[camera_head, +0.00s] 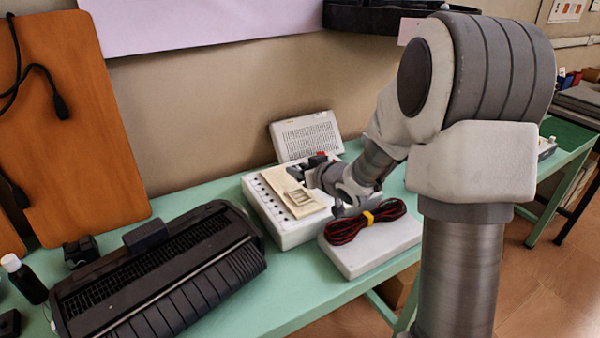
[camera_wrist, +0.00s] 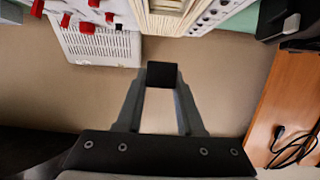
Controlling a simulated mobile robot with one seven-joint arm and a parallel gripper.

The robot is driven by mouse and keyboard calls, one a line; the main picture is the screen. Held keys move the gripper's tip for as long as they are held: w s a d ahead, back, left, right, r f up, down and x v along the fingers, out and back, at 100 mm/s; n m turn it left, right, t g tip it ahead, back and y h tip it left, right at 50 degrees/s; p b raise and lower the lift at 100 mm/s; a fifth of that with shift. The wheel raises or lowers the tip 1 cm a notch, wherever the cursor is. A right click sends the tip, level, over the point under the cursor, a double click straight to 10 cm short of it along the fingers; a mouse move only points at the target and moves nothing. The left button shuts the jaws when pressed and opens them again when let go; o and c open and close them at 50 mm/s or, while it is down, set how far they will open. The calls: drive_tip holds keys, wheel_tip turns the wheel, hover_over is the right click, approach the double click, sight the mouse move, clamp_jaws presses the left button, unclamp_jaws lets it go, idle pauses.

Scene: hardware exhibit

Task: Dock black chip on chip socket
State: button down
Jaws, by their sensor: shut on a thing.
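My gripper (camera_wrist: 162,88) is shut on the black chip (camera_wrist: 162,74), a small dark block between the fingertips in the wrist view. In the head view my gripper (camera_head: 306,170) is above the back part of a white box with a beige slotted panel (camera_head: 299,197) on top. The panel, which looks like the chip socket, shows at the top edge of the wrist view (camera_wrist: 168,8), apart from the chip. In the head view my arm partly hides the box, and the chip is too small to make out clearly.
A white vented unit (camera_head: 307,135) leans at the wall behind the box. A white block (camera_head: 365,250) with a coiled red-black cable (camera_head: 368,220) is at the front right. A black typewriter-like machine (camera_head: 160,280) stands left. Some green tabletop (camera_head: 290,296) is free in front.

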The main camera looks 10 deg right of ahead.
sight(300, 198)
drive_tip(key=shift+f+b, duration=2.15)
drive_tip(key=shift+f, duration=0.5)
drive_tip(key=shift+f, duration=0.15)
drive_tip(key=shift+r+p, duration=0.5)
drive_tip(key=shift+f+b, duration=0.65)
drive_tip(key=shift+f, duration=0.15)
idle(0.9)
drive_tip(key=shift+r, duration=0.2)
drive_tip(key=shift+r+p, duration=0.65)
drive_tip(key=shift+p, duration=0.1)
drive_tip(key=shift+f+b, duration=0.6)
drive_tip(key=shift+f, duration=0.2)
idle(0.7)
drive_tip(key=c, duration=0.8)
unclamp_jaws()
